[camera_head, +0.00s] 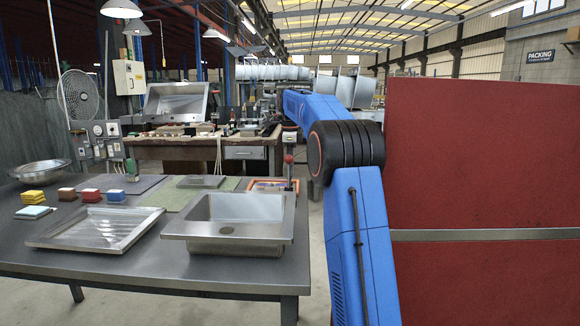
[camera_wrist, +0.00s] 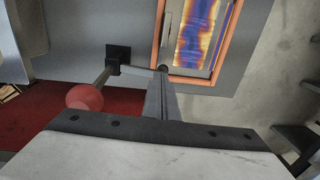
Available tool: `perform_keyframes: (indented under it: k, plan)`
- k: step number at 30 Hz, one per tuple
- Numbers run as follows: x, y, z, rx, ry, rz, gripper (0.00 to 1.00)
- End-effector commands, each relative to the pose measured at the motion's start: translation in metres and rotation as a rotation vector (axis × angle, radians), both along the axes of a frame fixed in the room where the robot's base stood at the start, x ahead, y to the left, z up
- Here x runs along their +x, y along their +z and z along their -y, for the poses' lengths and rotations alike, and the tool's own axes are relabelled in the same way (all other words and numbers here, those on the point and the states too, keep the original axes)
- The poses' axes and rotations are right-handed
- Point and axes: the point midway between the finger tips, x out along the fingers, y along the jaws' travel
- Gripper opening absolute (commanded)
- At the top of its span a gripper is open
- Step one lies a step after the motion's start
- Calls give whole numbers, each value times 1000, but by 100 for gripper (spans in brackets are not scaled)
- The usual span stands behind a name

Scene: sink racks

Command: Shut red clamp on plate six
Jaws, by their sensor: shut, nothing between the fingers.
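The red clamp knob (camera_head: 288,158) tops an upright lever at the back right of the table in the head view. In the wrist view the round red knob (camera_wrist: 84,97) is on a thin rod running to a black base (camera_wrist: 118,54). A plate with purple, blue and yellow tint (camera_wrist: 196,30) lies in an orange frame, also visible in the head view (camera_head: 262,181); no number is readable. My gripper (camera_wrist: 161,76) is shut and empty, its fingers between the knob and the orange frame, apart from the knob. The head view does not show the fingers clearly.
A sink basin (camera_head: 237,210) and a drainer tray (camera_head: 95,228) stand on the grey table (camera_head: 165,262), in front of the clamp. Coloured block stacks (camera_head: 90,195) and a metal bowl (camera_head: 40,173) are at left. A large red panel (camera_head: 480,150) stands at right.

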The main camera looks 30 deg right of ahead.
Motion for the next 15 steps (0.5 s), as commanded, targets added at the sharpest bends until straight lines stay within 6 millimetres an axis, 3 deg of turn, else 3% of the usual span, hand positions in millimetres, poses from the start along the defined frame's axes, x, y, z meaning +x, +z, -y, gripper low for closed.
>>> perform_keyframes:
  k: [15]
  plan:
    - [10,-20,7,0,0,0,0]
